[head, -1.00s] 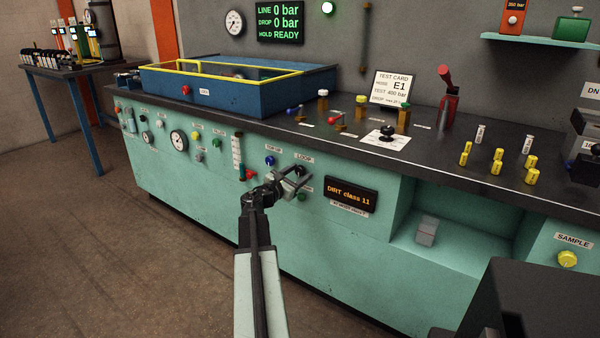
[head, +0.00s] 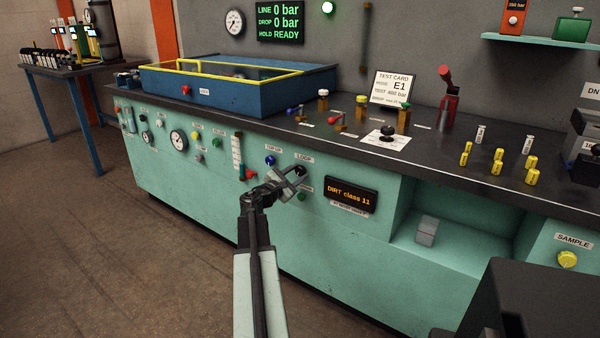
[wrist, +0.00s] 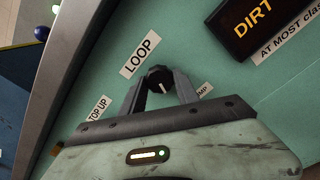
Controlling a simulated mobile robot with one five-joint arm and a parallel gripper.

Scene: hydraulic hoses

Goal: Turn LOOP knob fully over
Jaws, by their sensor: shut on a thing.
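The LOOP knob (wrist: 159,79) is a small black knob with a pale pointer line, on the green panel just below the LOOP label (wrist: 139,54). My gripper (wrist: 160,82) has its two fingers on either side of the knob and is shut on it. In the head view my gripper (head: 298,176) reaches the panel under the LOOP label (head: 304,157), and the knob is only partly visible between the fingers. In the wrist view the pointer line points toward the lower right, toward my gripper's body.
The blue TOP UP knob (head: 270,160) is left of my gripper. A green knob (head: 301,196) is just below it. The dark DIRT class 11 display (head: 350,194) is to the right. The pressure board (head: 280,22) reads LINE 0 bar, DROP 0 bar, HOLD READY.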

